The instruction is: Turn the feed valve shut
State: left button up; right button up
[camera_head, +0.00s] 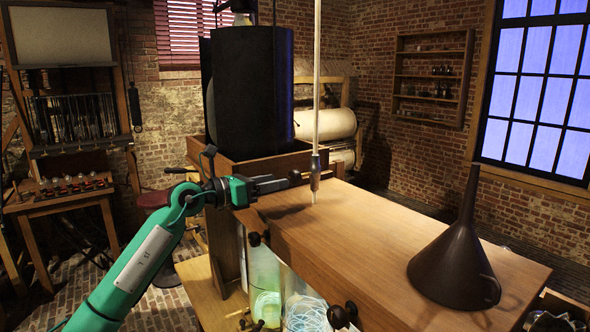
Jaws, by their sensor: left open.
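My left gripper (277,183) reaches in from the left at the near left corner of the wooden bench top, beside the large black cylinder. Its jaws are open. A small dark round knob (294,176) shows right at its fingertips; I cannot tell whether they touch it. Other dark knobs sit lower on the bench's front: one (254,239) below the gripper and a larger one (343,315) near the bottom edge. I cannot tell for certain which of these is the feed valve. My right gripper is not in view.
The black cylinder (250,95) stands behind the gripper. A pale vertical rod (317,80) with a dark lower end comes down to the bench top (350,225). A dark funnel (455,262) stands at the right. Glass jars (305,312) glow below the bench. The middle of the top is clear.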

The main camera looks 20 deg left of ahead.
aim_at(291, 177)
pick_arm(q)
jog(key=p+x, duration=0.1)
jog(key=x, duration=0.1)
jog(key=p+x, duration=0.1)
jog(key=x, duration=0.2)
jog(key=shift+w+d+r, duration=0.2)
jog(key=shift+d, duration=0.1)
jog(key=shift+w+d+f, duration=0.15)
jog(key=shift+w+d, duration=0.15)
jog(key=shift+w, duration=0.05)
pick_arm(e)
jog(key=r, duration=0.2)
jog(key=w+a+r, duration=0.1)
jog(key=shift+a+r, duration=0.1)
pick_arm(q)
jog(key=c, duration=1)
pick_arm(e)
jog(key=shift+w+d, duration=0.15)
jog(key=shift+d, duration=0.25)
